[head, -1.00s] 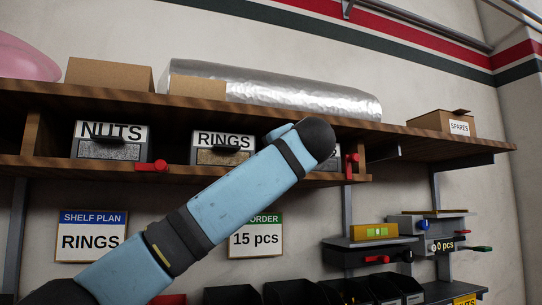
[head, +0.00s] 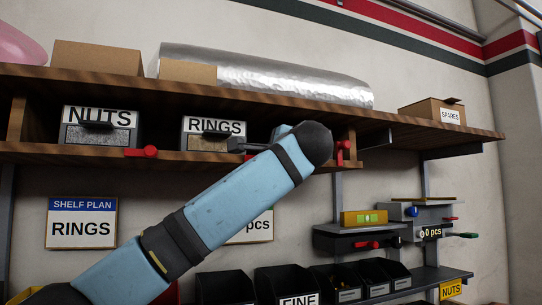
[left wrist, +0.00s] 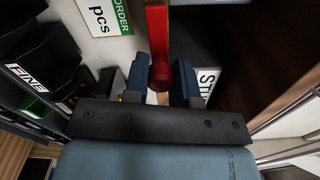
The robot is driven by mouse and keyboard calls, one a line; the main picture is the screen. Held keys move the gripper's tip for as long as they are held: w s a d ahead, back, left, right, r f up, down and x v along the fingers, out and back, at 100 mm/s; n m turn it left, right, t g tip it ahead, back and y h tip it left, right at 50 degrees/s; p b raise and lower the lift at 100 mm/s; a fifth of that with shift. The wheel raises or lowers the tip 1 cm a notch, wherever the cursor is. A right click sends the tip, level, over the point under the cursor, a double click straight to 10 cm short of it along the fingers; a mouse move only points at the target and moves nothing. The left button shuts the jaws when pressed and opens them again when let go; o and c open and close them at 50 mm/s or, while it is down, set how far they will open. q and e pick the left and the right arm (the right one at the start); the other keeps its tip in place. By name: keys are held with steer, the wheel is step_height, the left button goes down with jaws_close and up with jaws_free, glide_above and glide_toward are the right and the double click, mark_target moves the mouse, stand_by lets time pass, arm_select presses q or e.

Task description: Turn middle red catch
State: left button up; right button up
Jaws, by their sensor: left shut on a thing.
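My left gripper shows in the left wrist view (left wrist: 161,72) with its two dark blue fingers on either side of the round end of a red catch (left wrist: 158,32); it is shut on it. This appears to be the middle catch. The left red catch (head: 141,152) lies horizontal under the NUTS bin (head: 97,133). The right red catch (head: 342,153) stands upright. Part of a bin label reading "STU" (left wrist: 207,81) shows beside the fingers. My right gripper is not in view.
A wooden shelf (head: 440,132) runs across, carrying cardboard boxes (head: 97,58) and a silver roll (head: 285,80). Black bins (head: 224,287) stand below. A SHELF PLAN sign (head: 82,222) hangs on the wall; my arm partly covers the pcs sign (head: 258,226).

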arm_select(q)
steer(key=shift+f, duration=0.1)
stand_by(0.5)
steer(key=o, duration=0.9)
steer(key=shift+d, duration=0.1)
steer(key=shift+s, duration=0.3)
steer(key=b+v, duration=0.4)
steer(key=v, duration=0.9)
steer(key=shift+s+d, duration=0.1)
